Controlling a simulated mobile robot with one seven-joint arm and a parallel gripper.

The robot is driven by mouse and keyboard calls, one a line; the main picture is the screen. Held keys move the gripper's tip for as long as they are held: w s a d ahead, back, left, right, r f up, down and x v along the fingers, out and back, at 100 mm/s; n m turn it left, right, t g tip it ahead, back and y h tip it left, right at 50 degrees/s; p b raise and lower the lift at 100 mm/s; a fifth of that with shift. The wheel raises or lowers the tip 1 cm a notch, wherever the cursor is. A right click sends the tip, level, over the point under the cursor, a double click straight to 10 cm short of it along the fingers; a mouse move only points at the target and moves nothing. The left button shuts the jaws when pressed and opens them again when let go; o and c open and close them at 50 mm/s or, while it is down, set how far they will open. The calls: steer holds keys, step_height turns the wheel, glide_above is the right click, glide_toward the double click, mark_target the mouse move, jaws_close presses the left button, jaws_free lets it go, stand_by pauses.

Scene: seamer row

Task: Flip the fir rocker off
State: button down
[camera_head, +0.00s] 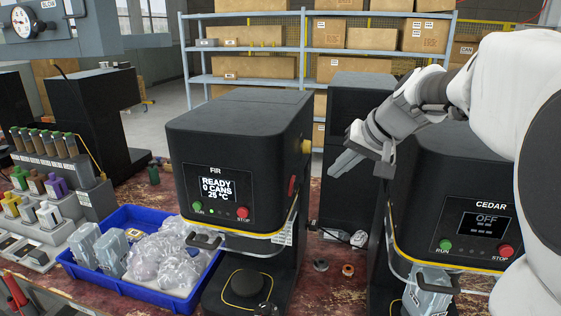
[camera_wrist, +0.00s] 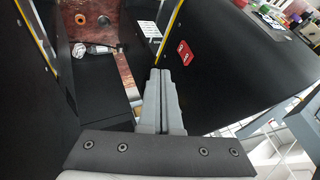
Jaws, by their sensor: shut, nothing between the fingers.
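The fir machine (camera_head: 240,150) is a black seamer labelled FIR, its screen (camera_head: 217,190) reading READY, 0 CANS, 25 °C. Its red rocker (camera_head: 292,187) sits on its right side wall, seen at a steep angle. In the wrist view the red rocker (camera_wrist: 184,53) shows white marks on the black wall; I cannot tell its tilt. My gripper (camera_head: 345,164) is shut and empty in the gap right of the fir machine. In the wrist view the closed fingertips (camera_wrist: 160,73) are just left of the rocker, apparently apart from it.
The cedar machine (camera_head: 455,220), its screen reading OFF, stands close on the right, so the gap is narrow. A blue tray (camera_head: 165,288) with bagged items lies left of the fir machine. A dark tower (camera_head: 350,130) stands behind. Shelves (camera_head: 300,45) with boxes are farther back.

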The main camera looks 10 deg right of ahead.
mark_target(293, 186)
steer(key=w+a+f+p, duration=0.1)
steer(key=w+a+f, duration=0.4)
steer(key=shift+w+a+p, duration=0.25)
steer(key=shift+a+p, duration=0.05)
steer(key=shift+a, duration=0.1)
steer(key=shift+w+a+r, duration=0.1)
steer(key=shift+a, duration=0.2)
steer(key=shift+r+p, duration=0.35)
steer(key=shift+r, duration=0.45)
